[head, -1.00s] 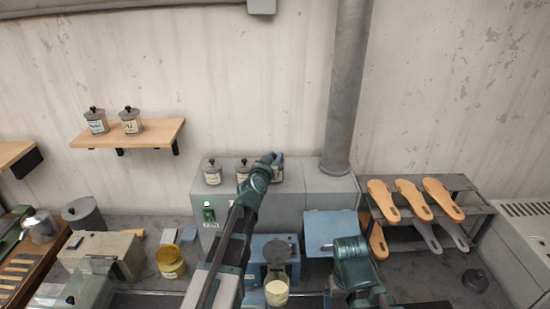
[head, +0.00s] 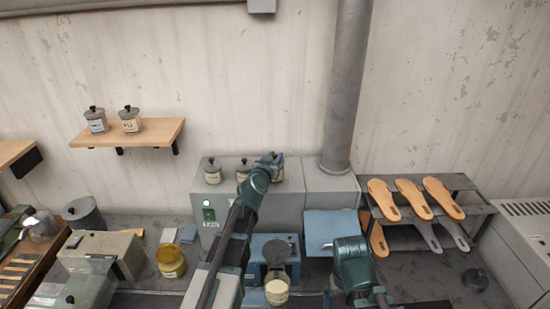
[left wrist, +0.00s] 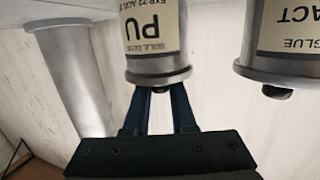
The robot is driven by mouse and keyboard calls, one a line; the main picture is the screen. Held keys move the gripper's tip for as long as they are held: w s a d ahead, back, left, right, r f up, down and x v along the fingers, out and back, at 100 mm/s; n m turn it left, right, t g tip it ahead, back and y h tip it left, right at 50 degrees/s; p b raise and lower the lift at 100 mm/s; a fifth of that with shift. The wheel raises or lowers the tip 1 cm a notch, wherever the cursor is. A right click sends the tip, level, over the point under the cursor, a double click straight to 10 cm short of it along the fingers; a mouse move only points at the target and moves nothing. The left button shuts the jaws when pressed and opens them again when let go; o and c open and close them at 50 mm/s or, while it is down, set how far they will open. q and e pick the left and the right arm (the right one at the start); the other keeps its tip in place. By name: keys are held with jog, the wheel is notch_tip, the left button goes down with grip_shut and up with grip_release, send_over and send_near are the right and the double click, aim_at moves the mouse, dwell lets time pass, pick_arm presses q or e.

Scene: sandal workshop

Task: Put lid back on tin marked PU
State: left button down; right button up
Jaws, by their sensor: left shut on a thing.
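The tin marked PU (left wrist: 155,30) appears upside down in the left wrist view, its label readable. A grey lid (left wrist: 158,77) lies against its mouth, with no clear gap showing.
Two lidded tins, left (head: 212,173) and middle (head: 242,168), stand beside it on the cabinet (head: 310,205). A wall shelf (head: 165,131) holds two more tins. A grey pipe (head: 345,90) rises to the right. A rack (head: 445,185) holds soles.

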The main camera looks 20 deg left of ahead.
dwell(0.3)
pick_arm(q)
jog(key=c, duration=0.7)
grip_release()
jog(key=shift+o, duration=0.5)
jog(key=o, duration=0.4)
jog(key=shift+r+p, duration=1.4)
jog(key=shift+r, duration=0.05)
jog(key=shift+r+p, duration=2.1)
